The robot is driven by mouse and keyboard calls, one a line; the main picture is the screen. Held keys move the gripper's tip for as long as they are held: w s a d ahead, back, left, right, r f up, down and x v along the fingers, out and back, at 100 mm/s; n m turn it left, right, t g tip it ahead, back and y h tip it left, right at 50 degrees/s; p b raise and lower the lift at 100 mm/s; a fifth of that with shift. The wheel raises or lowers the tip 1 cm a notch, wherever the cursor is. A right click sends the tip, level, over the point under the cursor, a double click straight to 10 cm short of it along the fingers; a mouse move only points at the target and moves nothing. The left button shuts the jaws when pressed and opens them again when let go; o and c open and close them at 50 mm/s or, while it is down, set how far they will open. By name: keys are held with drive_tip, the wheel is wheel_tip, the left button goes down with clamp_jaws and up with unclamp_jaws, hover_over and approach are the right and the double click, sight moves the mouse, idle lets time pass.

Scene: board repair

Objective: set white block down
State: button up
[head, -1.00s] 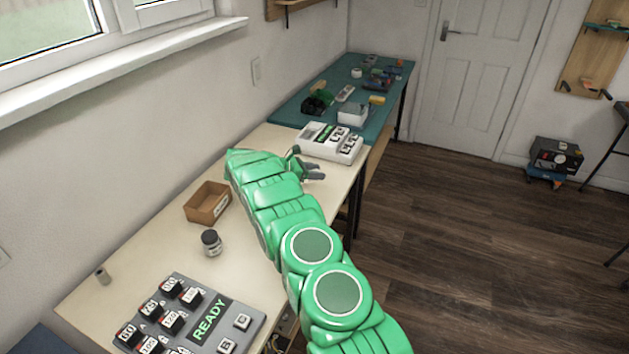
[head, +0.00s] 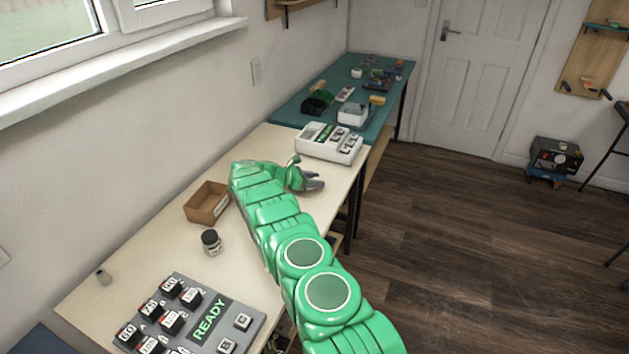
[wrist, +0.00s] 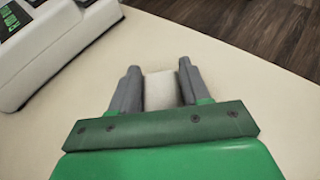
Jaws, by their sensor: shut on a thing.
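In the wrist view a small white block (wrist: 162,89) sits between the two grey fingers of my gripper (wrist: 160,80). The gripper is shut on it. The cream bench top (wrist: 215,70) lies beneath; I cannot tell whether the block touches it. In the head view my gripper (head: 313,183) is low over the bench near its right edge, in front of the white device; the block is not discernible there.
The white device with a green display (head: 330,142) stands just beyond my gripper. A cardboard box (head: 207,203), a dark-lidded jar (head: 211,242) and a grey READY panel (head: 190,318) are on the bench. The teal bench (head: 288,112) behind holds several items.

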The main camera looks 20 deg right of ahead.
drive_tip(key=shift+f, duration=0.1)
drive_tip(key=o, duration=1.1)
